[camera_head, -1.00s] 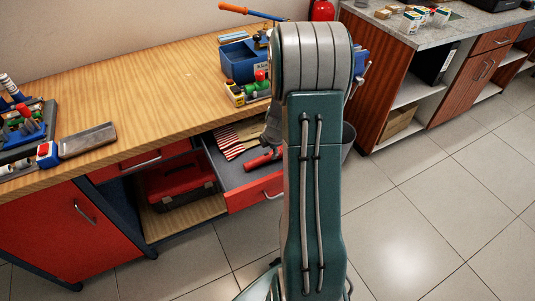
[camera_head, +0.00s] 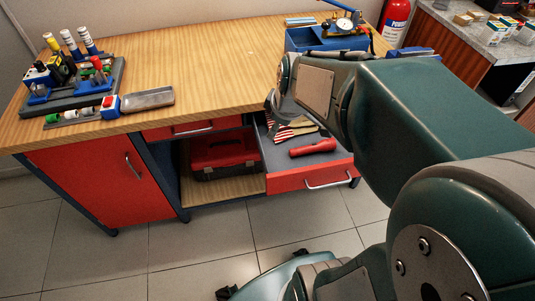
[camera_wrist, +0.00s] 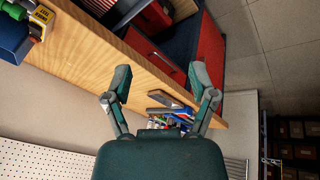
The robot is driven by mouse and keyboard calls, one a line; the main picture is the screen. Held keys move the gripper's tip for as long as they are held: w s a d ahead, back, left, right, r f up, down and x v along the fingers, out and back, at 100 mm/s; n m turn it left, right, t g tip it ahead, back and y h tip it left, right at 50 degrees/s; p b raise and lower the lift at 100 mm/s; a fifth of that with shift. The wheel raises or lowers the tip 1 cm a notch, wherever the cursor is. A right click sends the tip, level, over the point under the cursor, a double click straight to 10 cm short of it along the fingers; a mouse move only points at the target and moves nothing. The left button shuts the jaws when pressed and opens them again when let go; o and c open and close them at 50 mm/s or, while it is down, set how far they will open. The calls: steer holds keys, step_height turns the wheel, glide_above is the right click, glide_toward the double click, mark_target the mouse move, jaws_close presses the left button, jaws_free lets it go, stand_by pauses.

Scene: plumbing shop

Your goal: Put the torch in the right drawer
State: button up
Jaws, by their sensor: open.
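The red torch (camera_head: 312,147) lies in the open right drawer (camera_head: 328,178), a grey-lined drawer with a red front pulled out of the workbench. Brushes and a red-and-white striped item (camera_head: 284,132) lie behind the torch. My gripper (camera_wrist: 163,78) is open and empty in the wrist view, its two fingers spread apart. In the head view its fingers show above the drawer's left rear part, near the bench's front edge, apart from the torch. My arm hides the drawer's right rear part.
The left drawer (camera_head: 190,130) looks shut. A red toolbox (camera_head: 224,157) stands on the shelf beneath. The middle of the benchtop is clear.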

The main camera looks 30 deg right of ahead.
steer(key=s+a+r+m, duration=0.2)
steer(key=s+a+m, duration=0.1)
steer(key=s, duration=0.3)
steer(key=s+a+r+m+t, duration=0.1)
steer(key=s+a+r+m, duration=0.2)
steer(key=s+a+m, duration=0.1)
steer(key=shift+s+a+r+m, duration=0.3)
steer(key=shift+s+a, duration=0.4)
steer(key=shift+s, duration=0.25)
